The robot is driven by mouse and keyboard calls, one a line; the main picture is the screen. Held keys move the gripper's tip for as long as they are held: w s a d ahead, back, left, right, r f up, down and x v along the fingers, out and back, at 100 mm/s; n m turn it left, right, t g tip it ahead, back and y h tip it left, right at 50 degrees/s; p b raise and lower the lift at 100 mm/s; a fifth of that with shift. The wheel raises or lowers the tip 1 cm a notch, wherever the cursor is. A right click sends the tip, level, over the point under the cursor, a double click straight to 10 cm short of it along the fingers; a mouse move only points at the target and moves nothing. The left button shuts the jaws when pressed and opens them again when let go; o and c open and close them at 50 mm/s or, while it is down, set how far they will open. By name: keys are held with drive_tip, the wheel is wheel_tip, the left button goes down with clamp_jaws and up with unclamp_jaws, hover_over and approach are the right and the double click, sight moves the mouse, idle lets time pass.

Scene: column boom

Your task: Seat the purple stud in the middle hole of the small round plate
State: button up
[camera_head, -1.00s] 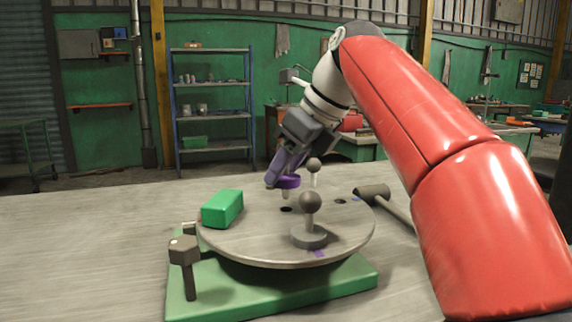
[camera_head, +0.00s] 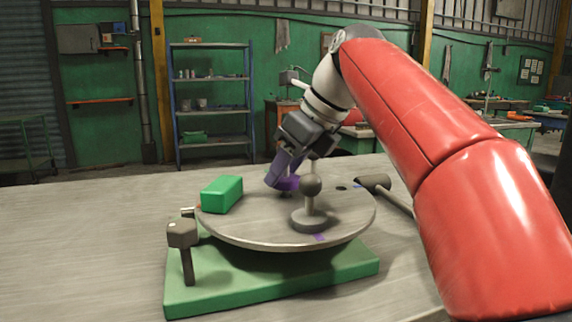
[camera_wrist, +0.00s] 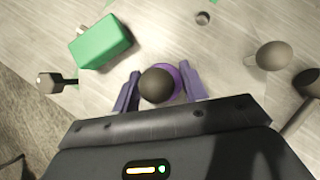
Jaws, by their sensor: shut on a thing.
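The small round plate (camera_head: 255,232) is a grey disc above a green base. The purple stud (camera_head: 289,183) is low over the plate's middle, and the middle hole is hidden. In the wrist view the stud (camera_wrist: 178,76) is a purple disc between the fingers, partly covered by a dark ball; I cannot tell what the ball belongs to. My gripper (camera_head: 285,180) is tilted and shut on the stud. The stud's lower end does not show, so I cannot tell how deep it sits.
A green block (camera_head: 222,194) lies on the plate's left edge. A dark-headed peg (camera_head: 183,235) rises at the base's front left. A mallet (camera_head: 373,183) lies at right. The table's left is clear.

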drive_tip(key=shift+f+b, duration=0.55)
drive_tip(key=shift+f, duration=0.4)
drive_tip(key=o, duration=0.8)
drive_tip(key=shift+r, duration=0.1)
wheel_tip(320, 180, up, 3)
drive_tip(key=p, duration=0.3)
drive_tip(key=shift+r, duration=2.25)
drive_tip(key=o, duration=0.6)
drive_tip(key=shift+c, duration=0.2)
